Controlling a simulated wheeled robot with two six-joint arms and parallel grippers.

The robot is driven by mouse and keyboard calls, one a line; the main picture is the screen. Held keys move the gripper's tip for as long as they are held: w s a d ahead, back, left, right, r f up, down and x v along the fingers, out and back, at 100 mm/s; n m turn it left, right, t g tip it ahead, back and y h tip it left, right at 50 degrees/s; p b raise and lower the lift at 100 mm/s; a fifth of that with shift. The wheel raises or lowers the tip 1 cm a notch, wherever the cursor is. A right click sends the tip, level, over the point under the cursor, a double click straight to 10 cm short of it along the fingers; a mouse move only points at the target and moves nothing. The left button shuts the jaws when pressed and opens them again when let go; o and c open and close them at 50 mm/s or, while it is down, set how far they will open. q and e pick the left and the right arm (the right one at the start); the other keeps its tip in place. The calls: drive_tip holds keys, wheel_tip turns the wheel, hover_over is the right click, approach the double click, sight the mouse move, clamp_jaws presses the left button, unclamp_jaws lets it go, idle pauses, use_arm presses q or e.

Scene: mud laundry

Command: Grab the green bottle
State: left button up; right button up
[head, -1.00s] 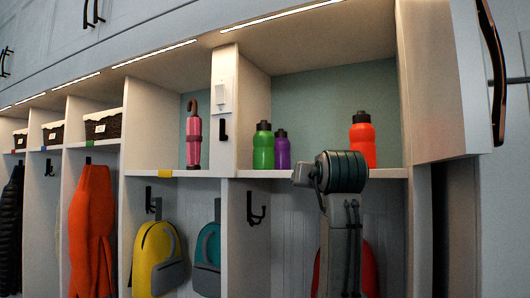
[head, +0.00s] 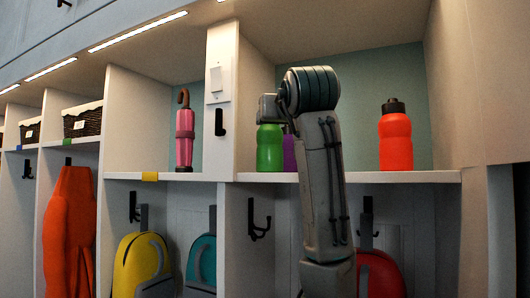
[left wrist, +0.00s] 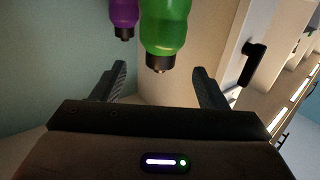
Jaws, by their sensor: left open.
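The green bottle (head: 269,148) stands on the shelf beside the white divider, its top hidden by my left arm. In the left wrist view the green bottle (left wrist: 165,25) appears upside down, its dark cap between the two fingertips in the picture. My left gripper (left wrist: 158,70) is open and nothing is held; how far the bottle is from the fingers I cannot tell. In the head view my arm reaches up to the shelf and its wrist hides the fingers. My right gripper is not in view.
A purple bottle (head: 289,153) stands just right of the green one, also in the left wrist view (left wrist: 124,14). An orange bottle (head: 395,140) stands farther right. A pink umbrella (head: 185,135) is left of the divider (head: 221,110). Hooks and backpacks hang below the shelf.

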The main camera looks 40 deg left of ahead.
use_arm(q)
drive_tip(key=p+x, duration=0.1)
drive_tip(key=x, duration=0.2)
drive_tip(key=p+x, duration=0.2)
drive_tip(key=x, duration=0.1)
drive_tip(key=p+x, duration=0.2)
drive_tip(key=x, duration=0.2)
drive_tip(key=shift+a+r, duration=0.15)
drive_tip(key=shift+r, duration=0.25)
drive_tip(key=shift+a+f, duration=0.1)
drive_tip(key=shift+a, duration=0.15)
drive_tip(key=shift+d, duration=0.15)
drive_tip(key=shift+c, duration=0.2)
drive_tip(key=c, duration=1.4)
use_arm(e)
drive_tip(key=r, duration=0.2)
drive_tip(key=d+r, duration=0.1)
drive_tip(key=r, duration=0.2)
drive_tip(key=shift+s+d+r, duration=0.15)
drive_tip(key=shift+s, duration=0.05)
